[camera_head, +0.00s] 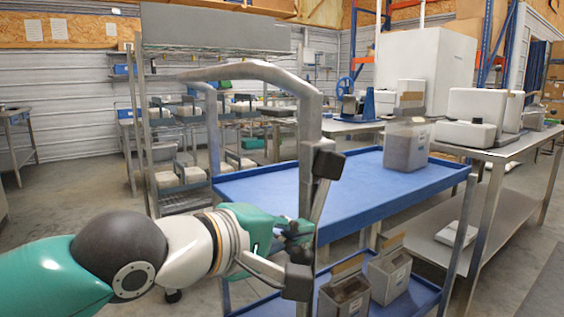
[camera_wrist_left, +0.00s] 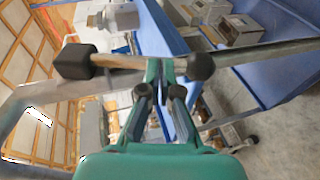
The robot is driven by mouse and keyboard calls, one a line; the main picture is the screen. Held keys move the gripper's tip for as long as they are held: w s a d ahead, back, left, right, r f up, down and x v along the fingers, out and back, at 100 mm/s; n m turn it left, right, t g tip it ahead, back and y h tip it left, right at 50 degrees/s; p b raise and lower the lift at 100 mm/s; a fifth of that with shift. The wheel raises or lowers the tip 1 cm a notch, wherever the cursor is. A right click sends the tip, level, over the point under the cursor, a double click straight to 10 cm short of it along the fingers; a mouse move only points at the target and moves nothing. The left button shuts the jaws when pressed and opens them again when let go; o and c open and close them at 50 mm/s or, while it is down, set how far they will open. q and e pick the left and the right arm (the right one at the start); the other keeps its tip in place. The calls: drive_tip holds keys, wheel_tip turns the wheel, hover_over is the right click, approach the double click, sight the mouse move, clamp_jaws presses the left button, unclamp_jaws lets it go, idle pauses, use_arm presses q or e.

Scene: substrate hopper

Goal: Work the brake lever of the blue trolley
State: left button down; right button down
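The blue trolley (camera_head: 370,192) stands ahead with a bent grey tube handle (camera_head: 312,115) at its near end. My right gripper is out of view.
A grey bin (camera_head: 406,148) stands on the trolley's upper deck, and two smaller bins (camera_head: 388,275) on the lower one. A steel table (camera_head: 505,150) with white equipment is at the right. Wire shelving (camera_head: 190,198) stands behind left. The floor at left is partly clear.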

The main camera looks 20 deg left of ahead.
use_arm(q)
drive_tip(key=shift+s, duration=0.1)
drive_tip(key=p+v, duration=0.3)
drive_tip(key=v, duration=1)
drive_tip(key=shift+s+r+p, duration=0.3)
drive_tip(key=shift+r+p, duration=0.05)
drive_tip(key=shift+r, duration=0.05)
drive_tip(key=shift+a, duration=0.15)
